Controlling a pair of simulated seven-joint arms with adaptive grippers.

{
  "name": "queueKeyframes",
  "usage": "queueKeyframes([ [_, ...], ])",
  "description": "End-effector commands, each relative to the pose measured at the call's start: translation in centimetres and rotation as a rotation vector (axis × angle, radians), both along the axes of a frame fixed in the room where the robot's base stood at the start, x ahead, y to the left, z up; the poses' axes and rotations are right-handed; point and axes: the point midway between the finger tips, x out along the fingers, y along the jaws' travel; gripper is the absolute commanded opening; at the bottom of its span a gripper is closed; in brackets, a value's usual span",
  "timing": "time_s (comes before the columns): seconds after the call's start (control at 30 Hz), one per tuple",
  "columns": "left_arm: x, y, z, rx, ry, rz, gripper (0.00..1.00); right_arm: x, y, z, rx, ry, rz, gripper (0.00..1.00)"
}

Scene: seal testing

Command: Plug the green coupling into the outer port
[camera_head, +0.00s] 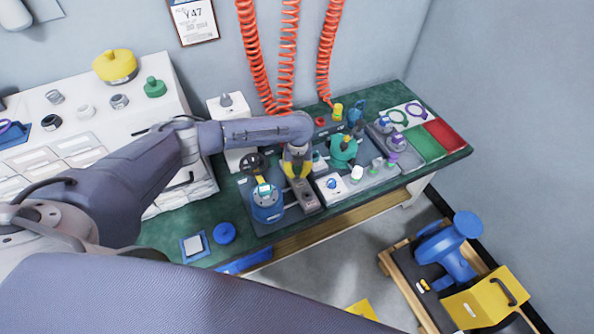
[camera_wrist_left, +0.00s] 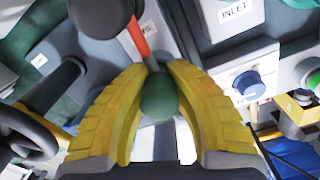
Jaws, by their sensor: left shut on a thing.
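My left gripper (camera_head: 297,172) has yellow fingers and reaches over the bench from the left. In the head view the coupling is hidden by the fingers. The gripper is just above a grey block (camera_head: 308,200) beside the blue pump body (camera_head: 266,207). I cannot tell which opening there is the outer port, or whether the coupling touches it. My right gripper is not in view.
A white box with a blue knob (camera_head: 331,183) is close to the right of the gripper; the wrist view shows an INLET label (camera_wrist_left: 233,12). A black handwheel (camera_head: 253,163) is close on the left. Red coiled hoses (camera_head: 288,55) hang behind. The green bench front is partly clear.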

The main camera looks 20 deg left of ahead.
Motion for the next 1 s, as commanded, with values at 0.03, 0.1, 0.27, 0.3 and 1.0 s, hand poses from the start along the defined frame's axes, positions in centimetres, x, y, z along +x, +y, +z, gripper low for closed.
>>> queueKeyframes([
  [0.03,0.01,-0.03,-0.08,0.000,0.000,0.000,0.00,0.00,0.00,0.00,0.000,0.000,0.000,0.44],
  [0.1,0.00,-0.03,-0.19,0.000,0.000,0.000,0.00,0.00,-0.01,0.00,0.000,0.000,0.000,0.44],
  [0.27,0.00,-0.03,-0.46,0.000,0.000,0.000,0.00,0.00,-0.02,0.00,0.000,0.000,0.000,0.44],
  [0.3,-0.01,-0.03,-0.53,0.000,0.000,0.000,0.00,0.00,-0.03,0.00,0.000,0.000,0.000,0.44],
  [1.0,0.02,-0.03,-0.38,-0.001,0.000,-0.001,0.42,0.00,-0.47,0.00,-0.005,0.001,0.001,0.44],
])
